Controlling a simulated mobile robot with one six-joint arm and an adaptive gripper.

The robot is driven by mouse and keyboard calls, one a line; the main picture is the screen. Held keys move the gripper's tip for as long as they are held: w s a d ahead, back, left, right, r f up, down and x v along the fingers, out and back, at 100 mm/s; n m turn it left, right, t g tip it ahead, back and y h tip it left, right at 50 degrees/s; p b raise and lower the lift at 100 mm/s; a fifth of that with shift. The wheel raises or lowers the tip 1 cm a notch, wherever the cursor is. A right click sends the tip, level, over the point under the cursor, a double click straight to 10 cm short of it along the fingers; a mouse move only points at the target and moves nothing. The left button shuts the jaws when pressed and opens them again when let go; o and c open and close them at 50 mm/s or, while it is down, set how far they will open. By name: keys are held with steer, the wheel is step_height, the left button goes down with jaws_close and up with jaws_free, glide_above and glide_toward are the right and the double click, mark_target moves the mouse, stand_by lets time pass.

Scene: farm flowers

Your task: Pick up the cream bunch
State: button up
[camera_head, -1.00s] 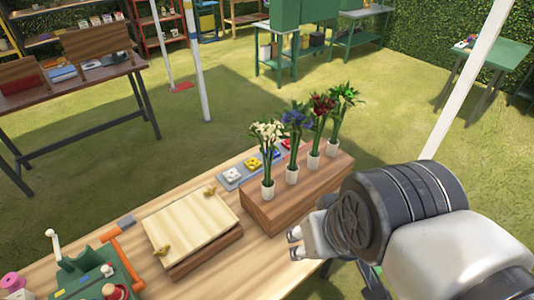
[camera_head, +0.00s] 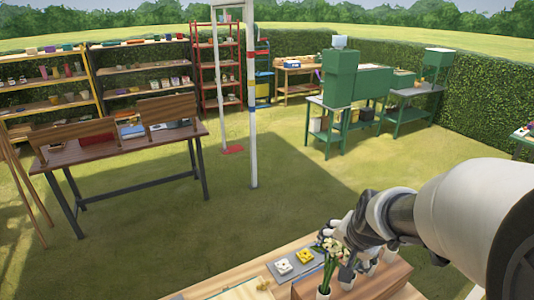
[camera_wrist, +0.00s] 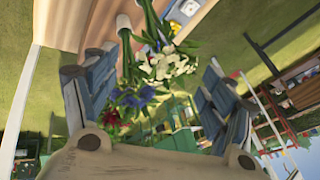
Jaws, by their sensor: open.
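My gripper (camera_wrist: 158,80) is open in the wrist view, with one blue-grey finger on each side. The cream flowers (camera_wrist: 165,62) show between the fingers, seemingly beyond them; I cannot tell whether they touch. In the head view my wrist is close at the right of the bunch and hides the other bunches. The blue bunch (camera_wrist: 140,97) and red bunch (camera_wrist: 110,128) show lower in the wrist view, close to the left finger.
The wooden block (camera_head: 385,283) carries several white vases close together. A grey tray (camera_head: 294,265) with white and yellow pieces lies on the workbench left of the bunch. A brown table (camera_head: 120,147) and a white post (camera_head: 252,130) stand farther off on the grass.

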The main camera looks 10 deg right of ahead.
mark_target(331, 254)
steer(key=x, duration=0.3)
steer(key=b+x, duration=0.1)
steer(key=x, duration=0.3)
steer(key=b+x, duration=0.1)
steer(key=x, duration=0.3)
steer(key=shift+w+a+r, duration=0.15)
steer(key=shift+w+a, duration=0.05)
steer(key=shift+a, duration=0.1)
steer(key=shift+r, duration=0.1)
steer(key=c, duration=1.5)
